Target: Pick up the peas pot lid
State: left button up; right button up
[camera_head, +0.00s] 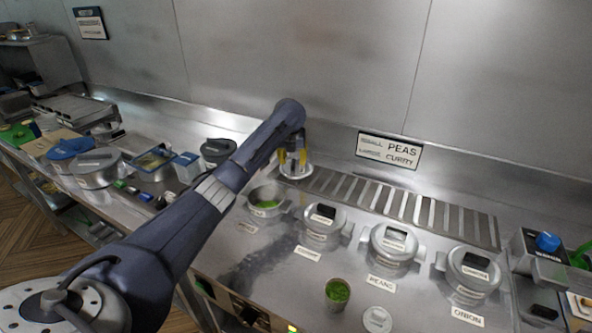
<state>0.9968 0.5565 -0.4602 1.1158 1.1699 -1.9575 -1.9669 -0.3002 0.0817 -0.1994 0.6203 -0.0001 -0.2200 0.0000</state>
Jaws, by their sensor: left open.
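My left gripper (293,163) is open, at the back of the counter, well to the left of and behind this lid. A pale round piece (296,172) shows right under its fingers; I cannot tell whether they touch it. My right gripper is not in view.
An uncovered pot (266,212) with green contents stands left of two lidded pots; the onion pot (472,279) is at the right. A cup of green food (338,293) and a small pale lid (377,319) are in front. A slotted grate (400,203) runs behind.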

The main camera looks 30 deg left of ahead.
aim_at(293, 163)
pick_arm(q)
jog(key=shift+x, duration=1.6)
jog(key=shift+r, duration=0.1)
grip_shut()
